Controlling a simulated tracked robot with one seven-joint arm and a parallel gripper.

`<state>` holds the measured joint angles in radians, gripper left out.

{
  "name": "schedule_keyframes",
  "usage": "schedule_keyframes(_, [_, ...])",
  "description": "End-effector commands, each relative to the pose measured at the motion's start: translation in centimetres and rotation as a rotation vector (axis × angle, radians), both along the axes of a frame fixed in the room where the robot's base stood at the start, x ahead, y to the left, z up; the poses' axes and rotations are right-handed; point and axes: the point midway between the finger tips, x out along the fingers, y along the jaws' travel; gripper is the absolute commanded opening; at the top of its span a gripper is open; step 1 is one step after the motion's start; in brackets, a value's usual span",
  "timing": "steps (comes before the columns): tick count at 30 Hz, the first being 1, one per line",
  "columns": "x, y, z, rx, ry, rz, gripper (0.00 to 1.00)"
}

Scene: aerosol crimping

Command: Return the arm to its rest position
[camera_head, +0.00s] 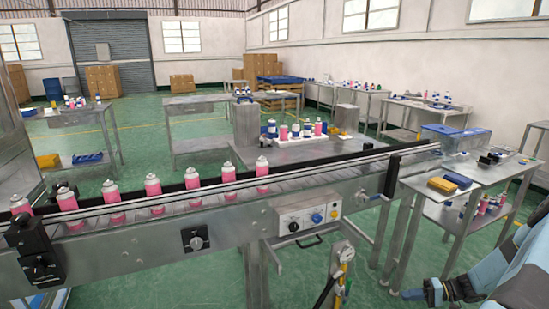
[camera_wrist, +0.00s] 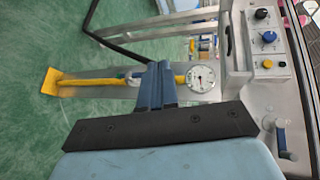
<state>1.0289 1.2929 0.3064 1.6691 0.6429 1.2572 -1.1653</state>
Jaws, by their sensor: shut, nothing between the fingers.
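My arm (camera_head: 500,277) is light blue and enters the head view at the lower right. My gripper (camera_head: 412,294) is at its end, low over the green floor, pointing left, to the right of the conveyor's legs and apart from anything. In the wrist view my gripper (camera_wrist: 157,80) shows as two blue fingers shut together, with nothing held.
A conveyor (camera_head: 150,247) carrying several pink cans crosses the head view. Its control panel (camera_head: 308,218) also shows in the wrist view (camera_wrist: 268,40). A metal side table (camera_head: 425,186) with yellow and blue items stands close beyond my arm.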

Motion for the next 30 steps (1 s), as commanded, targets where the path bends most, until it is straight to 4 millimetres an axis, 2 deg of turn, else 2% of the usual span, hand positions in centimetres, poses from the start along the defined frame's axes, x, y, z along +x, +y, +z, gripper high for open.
schedule_keyframes(1, [0.5,0.2,1.7,-0.036,0.011,0.028,0.00])
schedule_keyframes(16, [2.4,3.5,15.1,-0.351,0.113,0.208,0.00])
schedule_keyframes(30, [1.6,8.6,27.5,-0.659,0.143,0.279,0.00])
